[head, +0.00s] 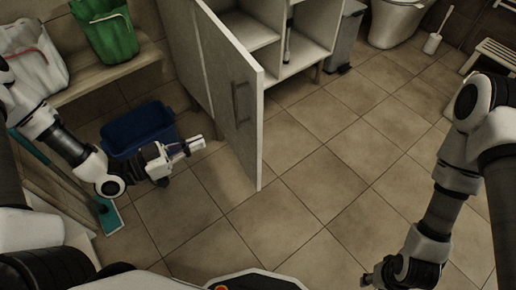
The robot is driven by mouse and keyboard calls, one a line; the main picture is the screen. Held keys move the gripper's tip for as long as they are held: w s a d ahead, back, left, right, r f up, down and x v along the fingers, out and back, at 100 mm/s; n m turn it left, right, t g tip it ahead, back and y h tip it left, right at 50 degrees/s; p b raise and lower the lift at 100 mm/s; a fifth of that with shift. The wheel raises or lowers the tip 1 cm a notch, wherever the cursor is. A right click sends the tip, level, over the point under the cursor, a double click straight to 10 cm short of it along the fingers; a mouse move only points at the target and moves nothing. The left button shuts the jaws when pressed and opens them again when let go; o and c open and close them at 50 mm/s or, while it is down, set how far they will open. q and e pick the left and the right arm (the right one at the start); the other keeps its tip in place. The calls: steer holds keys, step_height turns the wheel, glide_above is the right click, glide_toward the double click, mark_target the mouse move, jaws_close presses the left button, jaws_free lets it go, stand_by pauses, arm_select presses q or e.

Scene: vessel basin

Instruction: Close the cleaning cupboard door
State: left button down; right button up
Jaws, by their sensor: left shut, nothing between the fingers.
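The cleaning cupboard (275,18) stands at the top middle of the head view. Shelves show inside. My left gripper (196,144) is shut and empty, a little left of the door's lower part; I see a gap of floor between them. My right gripper (372,280) is at the bottom right, low in the view and partly cut off, far from the door. Its fingers are too unclear to judge.
A blue bin (138,128) stands behind my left arm. A bench (105,77) at the upper left carries a green bag (106,30) and a white bag (32,52). A grey pedal bin (345,40) and toilet (398,20) are at the back. The tiled floor right of the door is clear.

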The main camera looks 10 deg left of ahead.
mark_target(256, 119)
arm_select(q)
steer(key=b+x, duration=0.3)
steer(key=x, duration=1)
steer(key=shift+d+b, duration=0.3)
steer(key=shift+w+d+r, duration=0.15)
steer(key=shift+w+d, duration=0.05)
steer(key=shift+w, duration=0.1)
